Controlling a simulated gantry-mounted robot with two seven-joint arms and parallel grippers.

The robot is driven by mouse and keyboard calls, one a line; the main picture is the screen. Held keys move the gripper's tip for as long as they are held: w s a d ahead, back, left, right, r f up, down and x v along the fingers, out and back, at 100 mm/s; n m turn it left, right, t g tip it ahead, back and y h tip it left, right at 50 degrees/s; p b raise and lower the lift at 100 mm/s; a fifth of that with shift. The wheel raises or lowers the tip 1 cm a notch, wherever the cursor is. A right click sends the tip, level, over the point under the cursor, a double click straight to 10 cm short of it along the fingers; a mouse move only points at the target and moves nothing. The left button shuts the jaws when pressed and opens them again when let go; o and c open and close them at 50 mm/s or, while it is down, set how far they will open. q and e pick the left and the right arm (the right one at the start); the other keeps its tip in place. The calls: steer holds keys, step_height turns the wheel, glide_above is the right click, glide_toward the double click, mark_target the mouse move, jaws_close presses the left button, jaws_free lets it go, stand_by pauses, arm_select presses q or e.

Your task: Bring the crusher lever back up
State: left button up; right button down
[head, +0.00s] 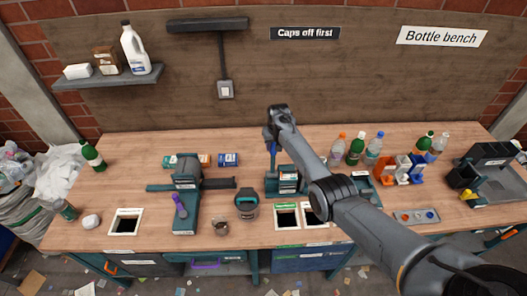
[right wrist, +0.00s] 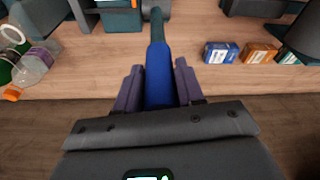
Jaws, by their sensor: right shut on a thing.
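The crusher (head: 288,183) is a teal machine standing behind a square bench opening, near the middle of the bench. Its lever (head: 272,153) has a blue grip and rises close to upright at the machine's left side. In the right wrist view the blue grip (right wrist: 158,78) lies between the two purple fingers, with a teal rod beyond it. My right gripper (right wrist: 158,92) is shut on this grip. In the head view my right arm reaches in from the lower right and its wrist hides most of the gripper. My left gripper is not in view.
Left of the crusher are a dark canister (head: 246,205) and a teal device with a purple handle (head: 180,206). Several bottles (head: 356,149) and a colored rack (head: 402,168) stand to the right. Small blue (head: 228,160) and orange boxes lie at the back. The back middle is mostly clear.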

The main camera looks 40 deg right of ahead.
steer(key=shift+d+f, duration=0.1)
steer(key=shift+f, duration=0.05)
steer(key=shift+w, duration=0.1)
stand_by(0.3)
steer(key=c, duration=0.8)
jaws_free()
steer(key=shift+r, duration=0.75)
steer(key=v, duration=0.9)
steer(key=shift+r, duration=0.2)
